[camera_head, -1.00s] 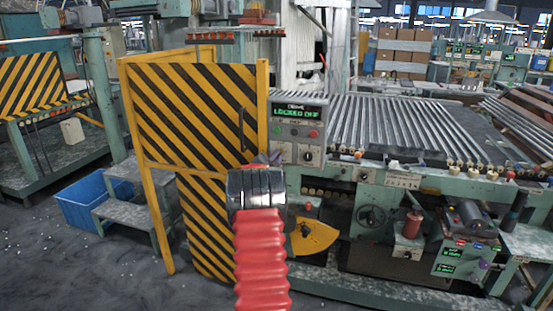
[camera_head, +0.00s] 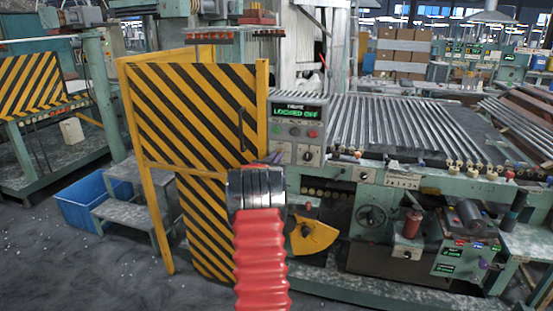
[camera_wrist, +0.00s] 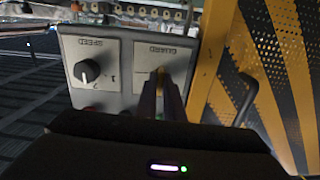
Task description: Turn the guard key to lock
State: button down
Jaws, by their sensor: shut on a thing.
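The control panel (camera_head: 297,143) of the machine stands right of the striped guard door, and its green display (camera_head: 296,112) reads "LOCKED OFF". In the wrist view the panel (camera_wrist: 118,55) appears upside down, with a SPEED knob (camera_wrist: 87,71) and a plate marked GUARD (camera_wrist: 181,54). My gripper (camera_wrist: 160,88) is shut on the guard key at this plate. The fingers cover most of the key, so its angle is hard to tell. In the head view my gripper (camera_head: 272,159) is mostly hidden behind my wrist and red arm sleeve.
The yellow-and-black guard door (camera_head: 205,105) stands close left of my arm, with a dark handle (camera_head: 241,128). Its handle (camera_wrist: 244,100) also shows in the wrist view. A blue bin (camera_head: 82,205) and grey steps stand at left.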

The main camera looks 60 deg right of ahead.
jog(key=shift+s+d+f, duration=0.1)
jog(key=shift+s+d, duration=0.05)
jog(key=shift+s, duration=0.05)
dwell(0.3)
jog(key=c, duration=1.9)
grip_release()
jog(key=shift+w, duration=0.1)
jog(key=shift+o, duration=0.2)
jog(key=s+a, duration=0.2)
jog(key=a, duration=1.1)
jog(key=shift+a, duration=0.4)
